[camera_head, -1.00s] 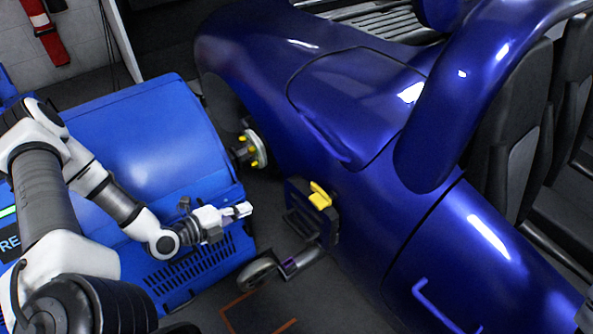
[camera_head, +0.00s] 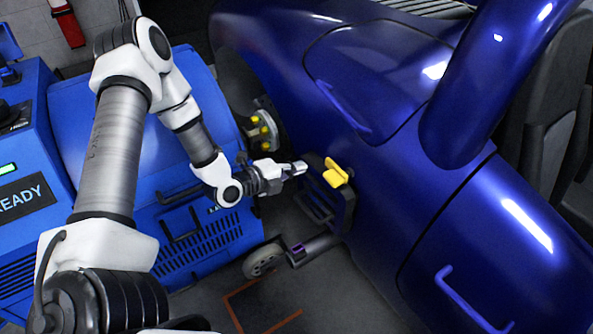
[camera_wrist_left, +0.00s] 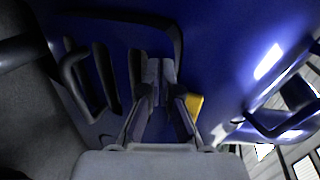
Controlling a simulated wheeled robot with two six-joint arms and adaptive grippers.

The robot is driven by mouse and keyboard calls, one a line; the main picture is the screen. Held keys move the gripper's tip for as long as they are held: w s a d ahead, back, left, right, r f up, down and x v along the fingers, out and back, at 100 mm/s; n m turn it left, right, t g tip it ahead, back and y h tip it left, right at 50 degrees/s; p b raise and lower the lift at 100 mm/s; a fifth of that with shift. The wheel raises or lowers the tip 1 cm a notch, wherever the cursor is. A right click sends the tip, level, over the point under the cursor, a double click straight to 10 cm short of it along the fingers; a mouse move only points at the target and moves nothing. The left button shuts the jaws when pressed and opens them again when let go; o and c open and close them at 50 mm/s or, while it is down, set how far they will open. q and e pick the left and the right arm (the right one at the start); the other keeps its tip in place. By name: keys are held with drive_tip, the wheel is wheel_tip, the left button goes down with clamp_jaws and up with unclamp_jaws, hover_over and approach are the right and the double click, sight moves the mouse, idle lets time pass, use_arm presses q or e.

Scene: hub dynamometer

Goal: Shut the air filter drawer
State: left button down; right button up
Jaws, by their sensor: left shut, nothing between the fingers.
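The air filter drawer appears to be the dark, slotted unit (camera_head: 318,207) on the side of the blue car, with a yellow handle or latch (camera_head: 336,175) at its upper right. How far it stands out is hard to tell. My left gripper (camera_head: 303,168) is shut and empty, with its tips at the upper left of this unit, left of the yellow part. In the left wrist view the shut fingers (camera_wrist_left: 160,66) point at the dark slotted face, and the yellow part (camera_wrist_left: 194,104) shows beside the right finger. Contact cannot be told. My right gripper is out of view.
The blue dynamometer (camera_head: 100,130) with a READY display (camera_head: 25,195) stands at left. A hub with yellow studs (camera_head: 262,133) lies just above my gripper. A small wheel on an arm (camera_head: 263,261) sits below. Blue car bodywork (camera_head: 400,150) fills the right.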

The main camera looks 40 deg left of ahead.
sight(309, 161)
use_arm(q)
drive_tip(key=w, duration=0.1)
drive_tip(key=w+d+b, duration=0.1)
drive_tip(key=w, duration=0.1)
drive_tip(key=shift+w+d+f+b, duration=0.1)
drive_tip(key=shift+w+d+b, duration=0.2)
drive_tip(key=shift+w, duration=0.25)
drive_tip(key=shift+r, duration=0.2)
